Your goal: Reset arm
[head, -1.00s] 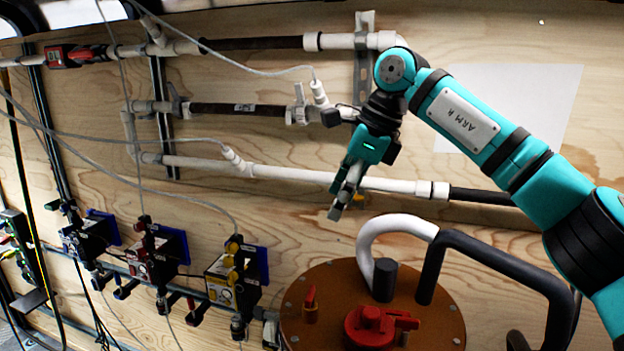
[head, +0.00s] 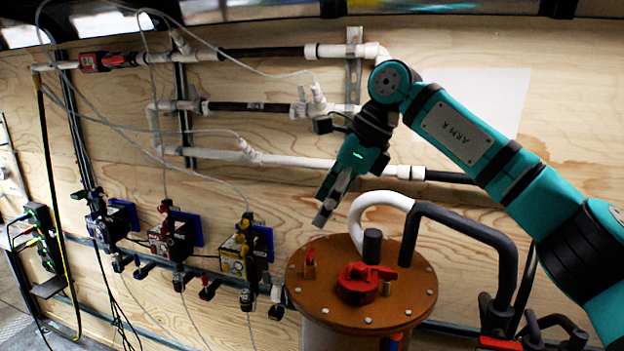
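My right arm, teal and labelled ARM R, reaches in from the right of the head view. Its gripper (head: 327,201) points down and to the left, above the back left of the brown round tank lid (head: 322,270). It appears apart from the lid and the pipes behind. The fingers are seen edge-on, so I cannot tell whether they are open or shut. No object shows clearly between them. My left arm and gripper are not in view.
White and black pipes (head: 290,162) run along the plywood wall. The lid carries a red knob (head: 358,283) and a white curved hose (head: 372,200). Several small pumps (head: 172,238) with thin tubes line the wall at left. Wall space beside the white sheet (head: 497,98) is clear.

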